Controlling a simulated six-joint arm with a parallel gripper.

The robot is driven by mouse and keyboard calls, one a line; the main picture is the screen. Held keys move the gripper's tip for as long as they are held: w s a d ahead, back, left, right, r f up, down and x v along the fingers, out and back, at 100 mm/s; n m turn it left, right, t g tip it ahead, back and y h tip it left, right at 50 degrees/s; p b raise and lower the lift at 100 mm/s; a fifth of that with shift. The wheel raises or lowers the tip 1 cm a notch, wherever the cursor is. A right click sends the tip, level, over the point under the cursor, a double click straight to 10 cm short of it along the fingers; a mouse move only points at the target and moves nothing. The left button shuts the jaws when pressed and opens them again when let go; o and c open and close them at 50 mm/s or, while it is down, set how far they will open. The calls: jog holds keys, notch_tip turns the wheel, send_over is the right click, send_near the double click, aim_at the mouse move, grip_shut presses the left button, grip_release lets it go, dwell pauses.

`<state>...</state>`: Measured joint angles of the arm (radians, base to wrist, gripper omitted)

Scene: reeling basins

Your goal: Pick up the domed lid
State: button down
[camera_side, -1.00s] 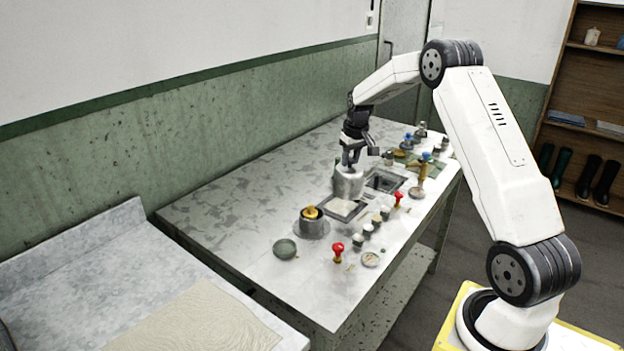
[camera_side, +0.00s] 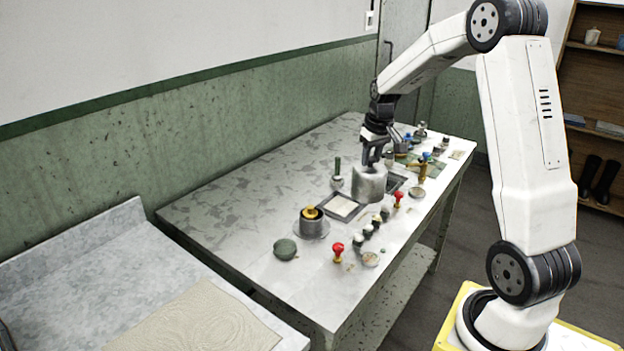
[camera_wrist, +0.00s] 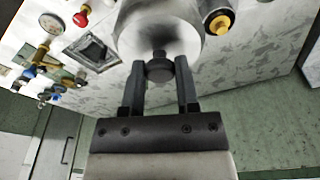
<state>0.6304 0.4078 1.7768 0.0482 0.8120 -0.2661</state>
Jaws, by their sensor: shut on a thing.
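The domed lid (camera_side: 369,184) is a pale grey, wide metal piece. It hangs under my gripper (camera_side: 376,160) and appears to be held above the table, in front of the square trays. In the wrist view the lid (camera_wrist: 160,30) fills the top middle, and its dark round knob (camera_wrist: 158,68) sits between the two fingers of my gripper (camera_wrist: 159,78). The fingers are shut on the knob. The lid hides part of the table behind it.
The table's left and back are clear.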

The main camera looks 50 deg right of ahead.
dwell(0.7)
jog(key=w+a+f, duration=0.1)
jog(key=w+a, duration=0.2)
jog(key=w, duration=0.3)
jog(key=w+a+f, duration=0.1)
jog(key=w+a, duration=0.3)
jog(key=w, duration=0.3)
jog(key=shift+a+f, duration=0.3)
jog(key=shift+f, duration=0.05)
jog(key=shift+w+f, duration=0.1)
jog(key=shift+f, duration=0.05)
jog(key=shift+f, duration=1.85)
jog(key=shift+f, duration=2.8)
dwell(0.9)
